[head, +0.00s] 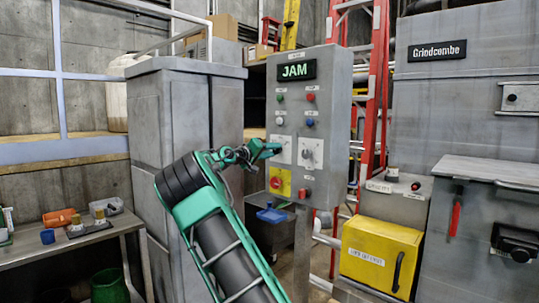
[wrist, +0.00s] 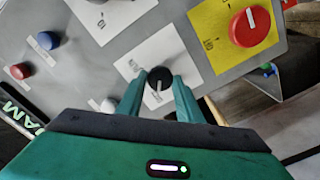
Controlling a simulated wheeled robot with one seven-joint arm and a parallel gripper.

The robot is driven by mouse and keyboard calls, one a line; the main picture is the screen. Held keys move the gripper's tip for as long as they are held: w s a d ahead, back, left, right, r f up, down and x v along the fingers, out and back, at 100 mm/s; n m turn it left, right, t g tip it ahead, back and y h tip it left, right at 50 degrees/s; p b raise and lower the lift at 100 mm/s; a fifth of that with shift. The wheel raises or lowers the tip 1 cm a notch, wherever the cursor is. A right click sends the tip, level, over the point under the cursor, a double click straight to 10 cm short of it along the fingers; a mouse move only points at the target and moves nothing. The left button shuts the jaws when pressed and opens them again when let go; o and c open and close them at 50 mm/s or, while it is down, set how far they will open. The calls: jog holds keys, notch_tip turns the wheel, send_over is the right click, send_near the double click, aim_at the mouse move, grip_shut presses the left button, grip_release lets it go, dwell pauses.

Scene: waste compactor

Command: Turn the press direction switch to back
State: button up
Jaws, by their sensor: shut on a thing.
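The grey control panel (head: 296,190) stands upright in the head view, with two white switch plates in its middle. My gripper (wrist: 158,90) is shut on a black rotary switch knob (wrist: 160,75), one finger on each side. The knob sits on a white plate (wrist: 135,62) whose lettering is too small to read surely. A pale pointer line shows on the knob, towards my gripper. In the head view my gripper (head: 275,149) is at the left white plate and hides its knob.
A red knob on a yellow plate (head: 280,181) is just below the held switch. Red, green, blue and white buttons sit above, under the lit JAM display (head: 296,70). A grey cabinet (head: 185,110) stands close left of the panel; a yellow bin (head: 380,255) is lower right.

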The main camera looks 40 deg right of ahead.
jog(key=shift+w+a+f+n, duration=0.15)
jog(key=shift+w+f+n, duration=0.05)
jog(key=shift+w+n, duration=0.1)
jog(key=o, duration=1)
jog(key=shift+o, duration=0.2)
jog(key=shift+s, duration=0.15)
jog(key=a, duration=1)
jog(key=shift+s+a, duration=0.3)
jog(key=shift+s, duration=0.05)
jog(key=shift+d, duration=0.1)
